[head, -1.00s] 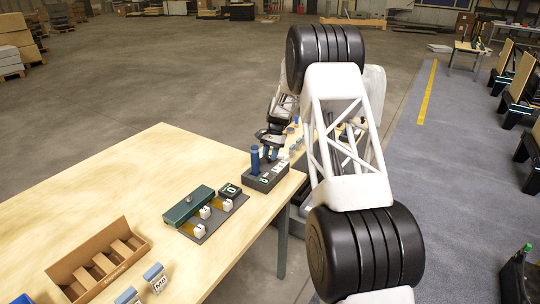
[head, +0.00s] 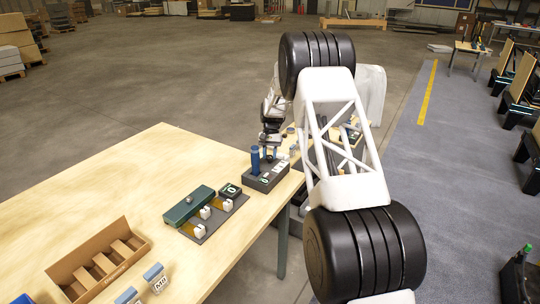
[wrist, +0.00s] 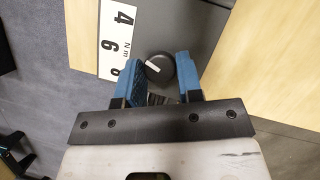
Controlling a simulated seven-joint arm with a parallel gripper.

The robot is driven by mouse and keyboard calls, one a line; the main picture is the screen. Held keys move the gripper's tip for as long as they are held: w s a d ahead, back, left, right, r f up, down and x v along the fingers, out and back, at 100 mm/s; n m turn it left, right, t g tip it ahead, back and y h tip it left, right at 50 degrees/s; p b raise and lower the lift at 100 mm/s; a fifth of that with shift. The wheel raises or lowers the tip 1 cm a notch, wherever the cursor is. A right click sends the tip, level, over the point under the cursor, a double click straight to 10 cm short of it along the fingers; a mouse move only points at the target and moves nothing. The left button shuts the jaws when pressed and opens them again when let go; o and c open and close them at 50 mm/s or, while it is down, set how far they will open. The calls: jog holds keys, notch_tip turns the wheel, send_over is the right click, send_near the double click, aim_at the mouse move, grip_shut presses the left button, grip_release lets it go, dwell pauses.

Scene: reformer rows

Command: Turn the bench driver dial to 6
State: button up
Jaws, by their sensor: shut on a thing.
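In the head view the bench driver (head: 262,181) is a dark box near the table's right corner. My gripper (head: 270,153) is over it, pointing down, and the dial is hidden there. In the wrist view the black round dial (wrist: 160,69) with a white pointer mark sits between the two blue fingers of my gripper (wrist: 162,75), which is shut on it. A white scale plate (wrist: 117,30) left of the dial reads 4, 6, Nm and a partly covered 8. The pointer mark lies roughly left to right; which number it marks I cannot tell.
A green bar-shaped device (head: 188,206) and a small display (head: 230,190) are nearer on the table. A cardboard divider tray (head: 98,262) lies front left. The table's middle is bare.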

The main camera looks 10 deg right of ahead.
jog(key=shift+a+n+h, duration=0.15)
jog(key=shift+n+h, duration=0.65)
jog(key=shift+n, duration=1.2)
jog(key=o, duration=0.9)
jog(key=shift+r, duration=0.15)
jog(key=v, duration=0.7)
jog(key=shift+w+r, duration=0.2)
jog(key=shift+w, duration=0.05)
jog(key=shift+r, duration=0.1)
